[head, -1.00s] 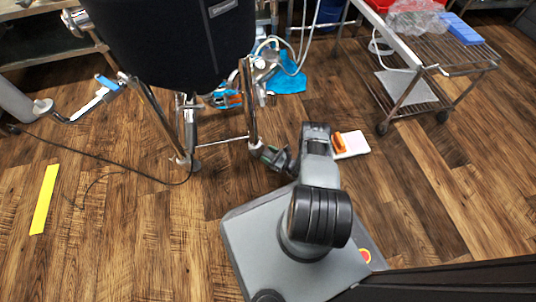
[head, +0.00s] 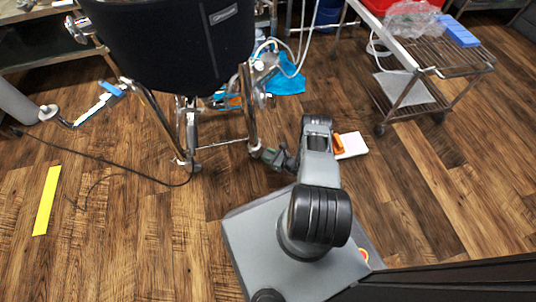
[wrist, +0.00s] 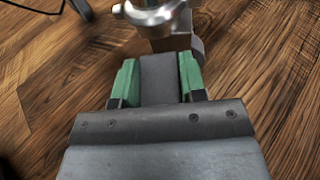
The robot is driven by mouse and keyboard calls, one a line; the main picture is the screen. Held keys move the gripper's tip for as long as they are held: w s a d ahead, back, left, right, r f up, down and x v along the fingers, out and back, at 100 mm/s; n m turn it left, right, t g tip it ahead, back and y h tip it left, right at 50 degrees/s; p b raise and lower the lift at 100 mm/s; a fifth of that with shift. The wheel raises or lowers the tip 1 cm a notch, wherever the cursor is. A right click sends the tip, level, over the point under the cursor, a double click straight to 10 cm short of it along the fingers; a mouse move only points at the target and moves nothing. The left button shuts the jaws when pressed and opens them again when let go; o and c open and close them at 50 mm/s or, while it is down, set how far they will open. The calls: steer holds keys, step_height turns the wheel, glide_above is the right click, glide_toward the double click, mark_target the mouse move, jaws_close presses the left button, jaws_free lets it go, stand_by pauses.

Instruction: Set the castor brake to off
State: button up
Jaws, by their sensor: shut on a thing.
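The castor brake (wrist: 158,78) shows in the wrist view as a dark grey flat tab. It lies between the green fingertips of my gripper (wrist: 155,83), which are shut on its two sides. The tab runs back to a grey block and the shiny round foot of a leg (wrist: 155,12). In the head view my gripper (head: 270,156) is low by the floor at the front right leg of the dark wrapped kettle (head: 180,45). The brake itself is too small and covered to make out there.
A wire-shelf cart (head: 425,75) stands at the right. A white pad with an orange part (head: 352,145) lies on the floor right of my arm. A black cable (head: 110,168) crosses the floor at the left, near a yellow strip (head: 47,200).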

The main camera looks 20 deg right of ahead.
steer(key=r+g+h+p, duration=0.1)
steer(key=g+h+p, duration=0.1)
steer(key=g, duration=0.1)
steer(key=shift+r+p, duration=0.2)
steer(key=shift+p, duration=0.15)
steer(key=shift+r+g+h+p, duration=0.1)
steer(key=shift+g+h+p, duration=0.4)
steer(key=shift+g, duration=0.3)
steer(key=o, duration=0.9)
steer(key=p+v, duration=0.5)
steer(key=v, duration=0.8)
steer(key=shift+s+r, duration=0.15)
steer(key=shift+r, duration=0.25)
